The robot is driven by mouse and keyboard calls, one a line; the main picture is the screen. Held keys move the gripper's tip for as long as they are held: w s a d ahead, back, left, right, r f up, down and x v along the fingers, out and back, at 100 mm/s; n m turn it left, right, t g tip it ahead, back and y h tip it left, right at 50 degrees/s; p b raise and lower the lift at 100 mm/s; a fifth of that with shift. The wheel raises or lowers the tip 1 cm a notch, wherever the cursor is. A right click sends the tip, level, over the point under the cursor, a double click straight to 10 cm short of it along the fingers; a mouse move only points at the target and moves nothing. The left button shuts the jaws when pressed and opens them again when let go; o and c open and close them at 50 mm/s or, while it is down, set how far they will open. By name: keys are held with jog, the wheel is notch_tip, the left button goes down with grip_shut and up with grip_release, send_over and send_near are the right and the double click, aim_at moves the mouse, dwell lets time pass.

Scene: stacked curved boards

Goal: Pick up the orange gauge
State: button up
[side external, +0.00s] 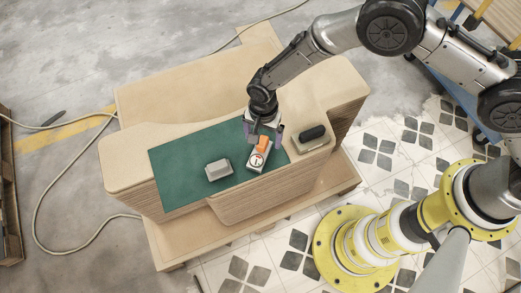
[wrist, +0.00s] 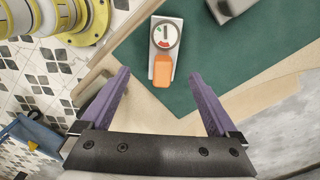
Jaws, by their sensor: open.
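The gauge (side external: 257,160) lies on the green mat near the mat's right end. It has a whitish body with a round white dial and an orange end. In the wrist view the gauge (wrist: 164,45) is at upper centre, its orange end toward me and its dial farther away. My gripper (side external: 263,133) points down over the orange end, which shows between the purple fingers. In the wrist view my gripper (wrist: 159,74) has its fingers spread wide, one to each side of the orange end, with nothing held. The exact height above the gauge is hard to tell.
A grey block (side external: 218,169) sits on the green mat (side external: 175,170) left of the gauge; it shows partly in the wrist view (wrist: 228,8). A black object (side external: 313,133) lies to the right on the curved wooden board (side external: 125,162). The mat's left part is clear.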

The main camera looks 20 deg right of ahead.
aim_at(260, 146)
jog(key=shift+a+f, duration=0.2)
jog(key=shift+f, duration=1.6)
jog(key=shift+a+f, duration=0.2)
jog(key=shift+f, duration=1.55)
grip_shut()
